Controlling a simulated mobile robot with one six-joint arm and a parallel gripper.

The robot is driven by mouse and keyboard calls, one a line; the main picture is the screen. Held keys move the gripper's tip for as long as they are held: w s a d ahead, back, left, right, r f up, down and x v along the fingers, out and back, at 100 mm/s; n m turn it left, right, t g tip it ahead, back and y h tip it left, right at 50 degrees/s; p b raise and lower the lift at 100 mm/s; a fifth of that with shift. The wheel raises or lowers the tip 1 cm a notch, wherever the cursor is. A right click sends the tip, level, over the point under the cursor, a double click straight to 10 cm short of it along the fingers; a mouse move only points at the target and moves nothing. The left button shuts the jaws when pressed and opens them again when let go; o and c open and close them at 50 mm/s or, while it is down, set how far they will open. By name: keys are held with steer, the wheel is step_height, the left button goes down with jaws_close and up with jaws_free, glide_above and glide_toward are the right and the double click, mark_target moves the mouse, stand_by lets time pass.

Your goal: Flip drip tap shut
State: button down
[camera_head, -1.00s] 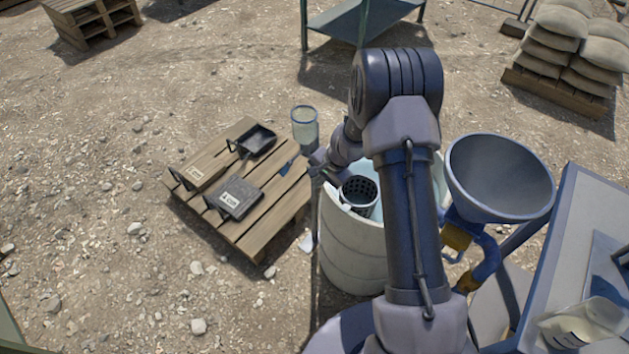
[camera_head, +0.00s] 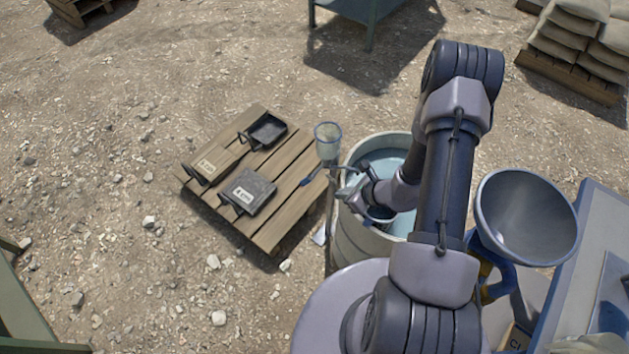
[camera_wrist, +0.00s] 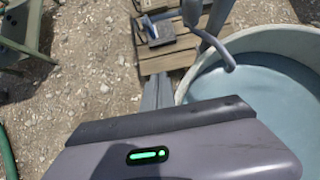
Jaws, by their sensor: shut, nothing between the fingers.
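A clear funnel-like vessel (camera_head: 328,142) stands on a thin upright at the left rim of the round tank (camera_head: 345,235). The drip tap is too small to make out for certain in the head view. In the wrist view a bent grey pipe (camera_wrist: 222,50) curves down over the tank (camera_wrist: 278,43), and I cannot tell whether it belongs to the tap. My gripper (camera_head: 346,186) is shut and empty, just below the vessel by the tank's left rim. Its narrow grey fingers also show in the wrist view (camera_wrist: 158,90), left of the pipe and apart from it.
A wooden pallet (camera_head: 285,215) left of the tank carries black trays and labelled boxes (camera_head: 248,192). A large grey funnel (camera_head: 526,222) and a bench (camera_head: 590,260) stand at right. Sandbags (camera_head: 590,50) are stacked at back right. Open gravel lies at left.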

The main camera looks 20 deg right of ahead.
mark_target(307, 180)
steer(key=w+a+f+b, duration=0.4)
steer(key=w+a+f, duration=0.2)
steer(key=w, duration=0.2)
steer(key=shift+w+f, duration=0.1)
steer(key=shift+w, duration=0.05)
stand_by(0.5)
